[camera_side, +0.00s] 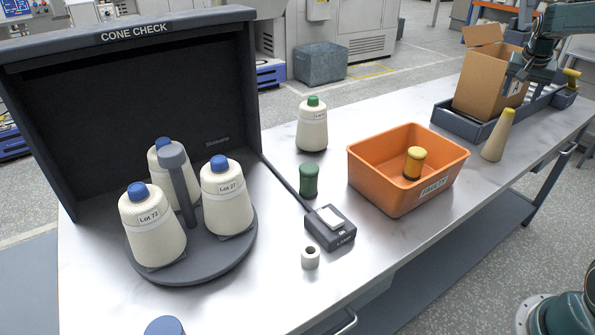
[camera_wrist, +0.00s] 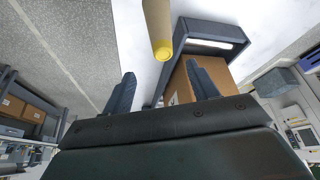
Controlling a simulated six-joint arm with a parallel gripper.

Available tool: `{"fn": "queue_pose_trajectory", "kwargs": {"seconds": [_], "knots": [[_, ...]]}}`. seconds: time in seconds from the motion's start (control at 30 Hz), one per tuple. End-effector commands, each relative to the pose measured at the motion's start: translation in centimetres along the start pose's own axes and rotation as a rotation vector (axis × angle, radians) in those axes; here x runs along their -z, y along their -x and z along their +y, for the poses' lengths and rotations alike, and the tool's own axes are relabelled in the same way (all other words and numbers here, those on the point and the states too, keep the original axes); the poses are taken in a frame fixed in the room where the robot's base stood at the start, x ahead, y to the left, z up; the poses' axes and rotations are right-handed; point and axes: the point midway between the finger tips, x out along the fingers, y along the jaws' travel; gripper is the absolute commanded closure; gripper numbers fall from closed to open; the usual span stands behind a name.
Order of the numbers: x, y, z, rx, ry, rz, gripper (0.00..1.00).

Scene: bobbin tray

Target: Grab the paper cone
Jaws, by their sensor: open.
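The paper cone (camera_side: 497,136) is a bare tan cone with a yellow tip. In the side view it stands upright at the right of the table, in front of the cardboard box. In the wrist view the cone (camera_wrist: 157,24) comes in from the top edge, with its yellow tip ahead of the gap between my fingers. My gripper (camera_wrist: 160,73) is open and empty, its two dark fingers apart. The cone is not between them. In the side view my arm comes in at the upper right, above and behind the cone.
A cardboard box (camera_side: 483,90) stands in a dark tray (camera_side: 455,125) behind the cone. An orange bin (camera_side: 378,184) with a yellow spool is left of it. Wound cones (camera_side: 153,232) stand on a turntable at left. Table between bin and cone is clear.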

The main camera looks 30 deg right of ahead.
Motion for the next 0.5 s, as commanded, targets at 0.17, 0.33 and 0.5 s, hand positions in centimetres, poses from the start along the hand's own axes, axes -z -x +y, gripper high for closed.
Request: {"fn": "queue_pose_trajectory", "kwargs": {"seconds": [0.17, 0.33, 0.5], "knots": [[0.0, -2.9, 0.1, -0.002, -0.002, -0.002, 0.41], [0.0, -4.7, 0.0, -0.001, -0.001, -0.001, 0.41], [0.0, -5.3, 0.0, 0.000, -0.001, 0.001, 0.41]]}}
